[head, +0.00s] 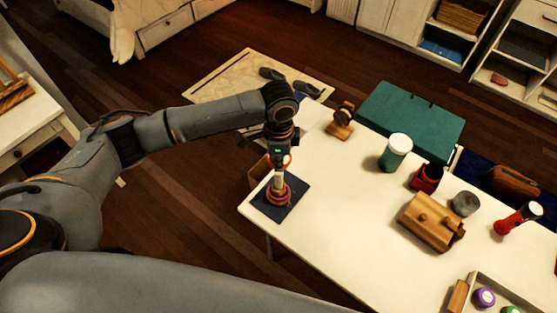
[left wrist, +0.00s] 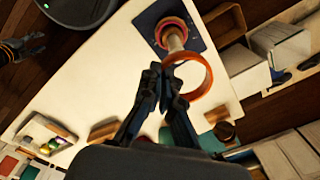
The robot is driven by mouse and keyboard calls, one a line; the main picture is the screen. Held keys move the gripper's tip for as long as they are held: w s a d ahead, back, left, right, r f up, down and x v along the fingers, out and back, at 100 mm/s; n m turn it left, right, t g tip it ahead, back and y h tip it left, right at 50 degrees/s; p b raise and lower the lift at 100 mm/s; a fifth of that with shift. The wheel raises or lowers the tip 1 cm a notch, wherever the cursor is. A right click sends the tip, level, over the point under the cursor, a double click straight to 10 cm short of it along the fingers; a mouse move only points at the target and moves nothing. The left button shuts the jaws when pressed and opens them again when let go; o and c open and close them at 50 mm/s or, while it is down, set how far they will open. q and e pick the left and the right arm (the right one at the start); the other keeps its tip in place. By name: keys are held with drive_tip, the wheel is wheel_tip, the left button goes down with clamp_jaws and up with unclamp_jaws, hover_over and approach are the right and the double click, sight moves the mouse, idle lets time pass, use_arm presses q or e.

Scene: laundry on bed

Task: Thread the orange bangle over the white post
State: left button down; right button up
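The orange bangle (left wrist: 208,75) is held by its edge between the fingertips of my left gripper (left wrist: 162,75). In the head view my left gripper (head: 278,147) points down over the post, with the bangle (head: 288,161) at its tips. The white post (head: 280,181) stands upright on a dark blue base (head: 296,200). Reddish rings (head: 273,195) lie around its foot. In the left wrist view the bangle overlaps the upper end of the post (left wrist: 176,41); I cannot tell whether the tip is inside it.
The base sits at the left end of a white table (head: 330,225). To the right are a small wooden stand (head: 341,122), a white-and-green jar (head: 396,152), a wooden box (head: 431,222) and a red flashlight (head: 518,218). The tabletop right of the post is clear.

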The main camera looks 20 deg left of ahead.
use_arm(q)
wheel_tip(320, 180, down, 2)
drive_tip(key=shift+a+f+b, duration=0.1)
drive_tip(key=shift+f+b, duration=0.1)
drive_tip(key=shift+b, duration=0.8)
wheel_tip(320, 180, down, 6)
drive_tip(key=b, duration=0.3)
drive_tip(key=c, duration=1.4)
unclamp_jaws()
drive_tip(key=shift+c, duration=0.2)
wheel_tip(320, 180, up, 12)
